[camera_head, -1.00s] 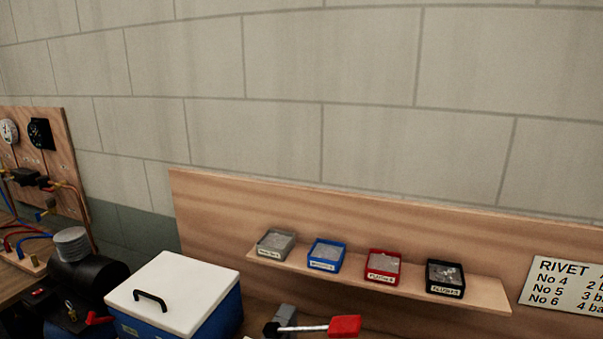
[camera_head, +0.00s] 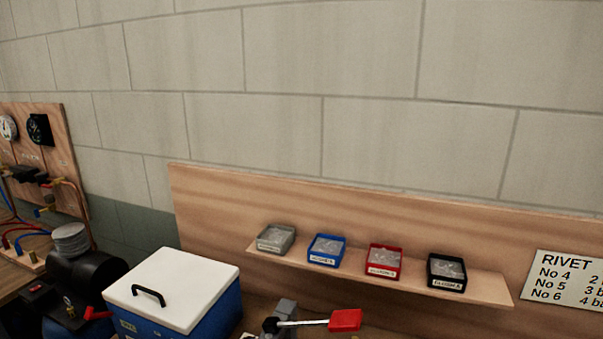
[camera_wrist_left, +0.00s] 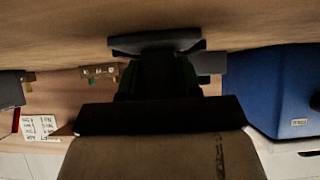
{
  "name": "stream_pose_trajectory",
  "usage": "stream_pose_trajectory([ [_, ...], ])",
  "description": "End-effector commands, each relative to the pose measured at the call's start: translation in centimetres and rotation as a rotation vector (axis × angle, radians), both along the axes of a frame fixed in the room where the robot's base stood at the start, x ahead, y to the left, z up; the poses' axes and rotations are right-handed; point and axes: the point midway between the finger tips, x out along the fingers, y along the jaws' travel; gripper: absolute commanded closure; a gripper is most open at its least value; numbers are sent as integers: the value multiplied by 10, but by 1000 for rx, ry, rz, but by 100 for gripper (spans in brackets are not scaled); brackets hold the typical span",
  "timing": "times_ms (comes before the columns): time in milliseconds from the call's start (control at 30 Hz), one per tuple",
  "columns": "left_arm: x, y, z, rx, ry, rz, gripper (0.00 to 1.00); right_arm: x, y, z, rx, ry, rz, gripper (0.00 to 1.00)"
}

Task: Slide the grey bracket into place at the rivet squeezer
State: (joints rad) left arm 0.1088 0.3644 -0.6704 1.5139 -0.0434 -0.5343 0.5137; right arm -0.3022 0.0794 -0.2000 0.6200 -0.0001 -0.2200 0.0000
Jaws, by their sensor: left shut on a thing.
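The rivet squeezer (camera_head: 287,309) stands at the bottom edge of the head view, a grey body with a lever ending in a red grip (camera_head: 345,320). Its lower part is cut off by the frame. My left gripper (camera_wrist_left: 158,65) shows dark in the left wrist view and is shut on a flat grey piece (camera_wrist_left: 153,42), which looks like the grey bracket. The piece lies across the fingertips, close to the wooden surface. How it sits relative to the squeezer cannot be told. Neither gripper shows in the head view.
A blue cooler box with a white lid (camera_head: 172,290) stands left of the squeezer; its blue side is at the right of the wrist view (camera_wrist_left: 270,90). A shelf (camera_head: 485,288) behind holds several small bins. A black tank (camera_head: 90,275) stands far left.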

Motion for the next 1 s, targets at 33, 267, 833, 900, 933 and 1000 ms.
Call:
stream_pose_trajectory([
  [33,0,0,0,0,0,0,94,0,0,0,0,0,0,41],
  [267,0,0,0,0,0,0,94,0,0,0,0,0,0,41],
  [833,18,-7,-1,0,-1,0,94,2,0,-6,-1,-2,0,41],
  [900,21,-8,0,-1,-2,0,94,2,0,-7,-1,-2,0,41],
  [933,22,-8,0,-1,-2,0,94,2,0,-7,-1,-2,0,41],
  [1000,24,-9,0,-1,-2,0,94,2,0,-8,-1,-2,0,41],
])
